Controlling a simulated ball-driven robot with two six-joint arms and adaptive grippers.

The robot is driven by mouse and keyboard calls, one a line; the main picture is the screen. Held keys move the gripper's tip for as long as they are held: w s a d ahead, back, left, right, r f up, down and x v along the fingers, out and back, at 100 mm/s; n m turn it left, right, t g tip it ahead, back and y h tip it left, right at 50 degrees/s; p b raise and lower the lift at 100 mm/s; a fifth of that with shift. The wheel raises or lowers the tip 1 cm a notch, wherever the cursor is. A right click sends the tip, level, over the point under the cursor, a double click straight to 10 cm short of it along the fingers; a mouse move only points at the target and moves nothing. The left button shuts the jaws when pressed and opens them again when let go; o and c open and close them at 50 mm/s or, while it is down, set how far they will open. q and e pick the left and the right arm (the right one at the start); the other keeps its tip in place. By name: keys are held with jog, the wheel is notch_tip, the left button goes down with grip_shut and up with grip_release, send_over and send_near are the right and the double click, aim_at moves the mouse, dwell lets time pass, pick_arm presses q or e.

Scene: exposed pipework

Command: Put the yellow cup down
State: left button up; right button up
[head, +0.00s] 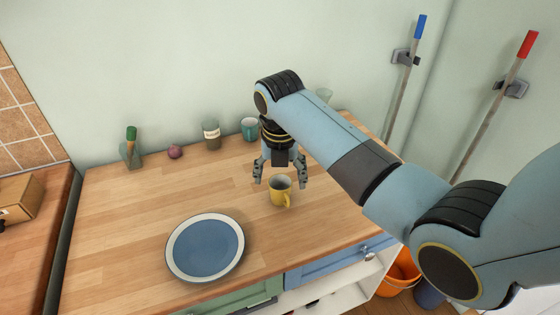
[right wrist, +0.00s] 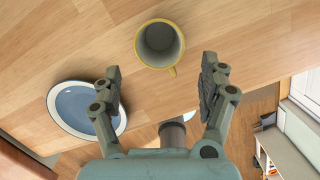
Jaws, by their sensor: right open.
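The yellow cup (head: 280,190) stands upright on the wooden counter in the head view, its handle toward the front. In the right wrist view the cup (right wrist: 160,44) shows from above, beyond the fingertips and between their lines, with an empty grey inside. My right gripper (head: 281,180) is open, above and just behind the cup in the head view. Its two fingers (right wrist: 161,80) are spread wide in the right wrist view, with nothing between them. I see no contact with the cup. My left gripper is not in view.
A blue plate with a white rim (head: 206,247) lies left of the cup. A teal cup (head: 250,129), a labelled jar (head: 211,134), a red onion (head: 175,152) and a glass with a green-handled brush (head: 131,149) stand along the wall.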

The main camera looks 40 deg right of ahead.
jog(key=r, duration=0.5)
jog(key=shift+s+a+r, duration=0.1)
jog(key=shift+s+a, duration=0.15)
jog(key=shift+s, duration=0.1)
